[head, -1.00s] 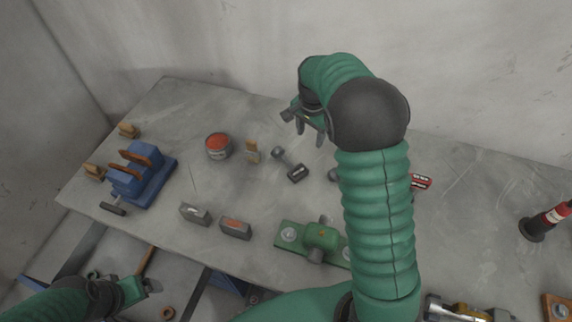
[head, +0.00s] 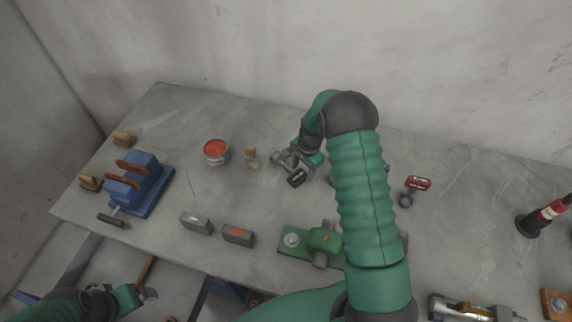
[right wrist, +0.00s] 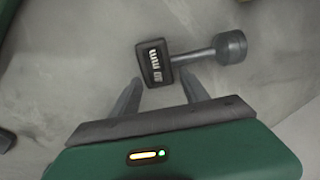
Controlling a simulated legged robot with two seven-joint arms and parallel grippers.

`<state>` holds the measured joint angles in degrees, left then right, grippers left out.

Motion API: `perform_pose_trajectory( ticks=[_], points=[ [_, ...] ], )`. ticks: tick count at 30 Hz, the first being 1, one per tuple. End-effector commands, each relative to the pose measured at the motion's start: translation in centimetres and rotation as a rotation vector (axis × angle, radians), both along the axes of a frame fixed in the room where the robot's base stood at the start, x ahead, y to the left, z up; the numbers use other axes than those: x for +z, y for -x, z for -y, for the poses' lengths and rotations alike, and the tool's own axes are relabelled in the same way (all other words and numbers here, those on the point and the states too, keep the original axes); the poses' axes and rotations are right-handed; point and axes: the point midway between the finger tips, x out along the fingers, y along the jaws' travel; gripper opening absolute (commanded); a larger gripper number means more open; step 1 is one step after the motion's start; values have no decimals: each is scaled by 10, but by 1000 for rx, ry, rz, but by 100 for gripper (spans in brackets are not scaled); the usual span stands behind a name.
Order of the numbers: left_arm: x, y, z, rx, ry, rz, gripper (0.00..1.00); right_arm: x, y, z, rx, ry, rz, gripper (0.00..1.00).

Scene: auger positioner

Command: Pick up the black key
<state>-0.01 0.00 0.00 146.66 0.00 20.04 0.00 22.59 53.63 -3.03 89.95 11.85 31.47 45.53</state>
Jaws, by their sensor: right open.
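The black key (head: 297,178), with a dark tag-like head and a grey shaft, lies on the grey table; its shaft is partly covered by my right gripper (head: 287,160) in the head view. In the right wrist view the key's head (right wrist: 157,64) has pale markings, and its shaft points right to a round grey end. My right gripper (right wrist: 160,80) is open and empty, its two fingertips just short of the key, near the head and shaft. My left gripper (head: 146,294) is low at the left, away from the key; its jaws are too small to read.
A red can (head: 216,152) and a small wooden block (head: 251,158) stand left of the key. A blue vise-like fixture (head: 143,184) is farther left. A red key (head: 417,184) lies right of my right arm.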

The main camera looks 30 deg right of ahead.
Motion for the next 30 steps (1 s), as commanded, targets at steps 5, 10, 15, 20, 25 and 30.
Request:
perform_pose_trajectory(
  ticks=[5, 10, 15, 20, 25, 30],
  points=[
    [3, 0, 0, 1, 0, 0, 87, -17, -3, 2, -1, -2, 1, 53],
    [3, 0, 0, 0, 0, -1, 87, -17, -3, 2, -1, -2, 0, 50],
    [3, 0, 0, 0, 0, -1, 87, -17, -4, 3, 0, 1, 2, 28],
    [3, 0, 0, 0, 0, -1, 87, -17, -4, 3, 0, 0, 1, 7],
    [3, 0, 0, 0, 0, 0, 87, -17, -4, 3, 0, -1, 1, 0],
    [3, 0, 0, 0, 0, 0, 87, -16, -4, 2, 0, -1, 3, 0]
  ],
)
